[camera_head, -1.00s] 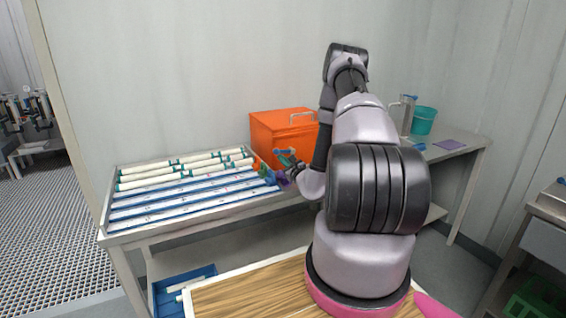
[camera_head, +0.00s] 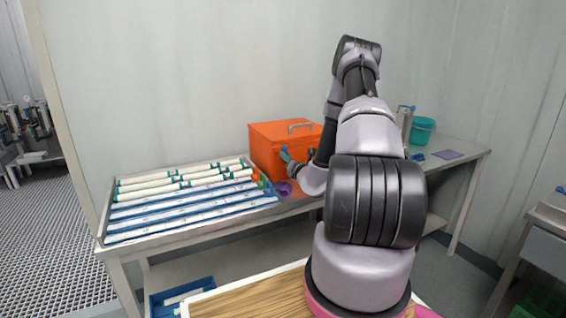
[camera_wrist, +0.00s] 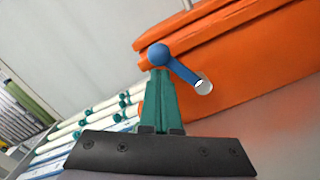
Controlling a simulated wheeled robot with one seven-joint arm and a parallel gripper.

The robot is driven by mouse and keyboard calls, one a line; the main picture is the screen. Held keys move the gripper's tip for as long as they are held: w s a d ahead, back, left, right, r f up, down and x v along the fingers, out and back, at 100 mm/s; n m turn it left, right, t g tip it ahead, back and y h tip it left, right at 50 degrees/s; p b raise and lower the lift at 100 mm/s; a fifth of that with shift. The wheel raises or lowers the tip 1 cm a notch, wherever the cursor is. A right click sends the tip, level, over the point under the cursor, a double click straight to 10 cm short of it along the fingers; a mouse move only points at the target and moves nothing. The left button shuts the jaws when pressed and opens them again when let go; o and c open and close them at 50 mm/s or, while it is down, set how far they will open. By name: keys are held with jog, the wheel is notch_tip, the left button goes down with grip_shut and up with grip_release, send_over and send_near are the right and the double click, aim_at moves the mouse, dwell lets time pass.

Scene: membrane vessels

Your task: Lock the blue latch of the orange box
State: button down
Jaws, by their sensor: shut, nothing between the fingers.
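The orange box (camera_head: 280,143) stands at the back of the bench, with a metal handle on its lid; its front is partly hidden by my arm. In the wrist view the orange box (camera_wrist: 240,70) fills the right side, tilted in the picture. The blue latch (camera_wrist: 180,71) is a short lever with a ball end, on a round metal pivot on the box front below the lid seam. My gripper (camera_wrist: 159,75) has green fingers, shut and empty, with the tips right by the ball end. Whether they touch it I cannot tell. In the head view my gripper (camera_head: 287,155) is at the box front.
A rack of white tubes (camera_head: 180,200) lies left of the box. A purple item (camera_head: 283,188) sits close to my gripper. A teal bucket (camera_head: 421,130), a metal jug (camera_head: 404,118) and a purple pad (camera_head: 447,154) stand to the right.

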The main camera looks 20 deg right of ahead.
jog(key=d+m, duration=0.1)
jog(key=m, duration=0.1)
jog(key=d+r+m, duration=0.1)
jog(key=m, duration=0.1)
jog(key=shift+r, duration=0.2)
jog(key=shift+d+r, duration=0.1)
jog(key=shift+d, duration=0.15)
dwell(0.5)
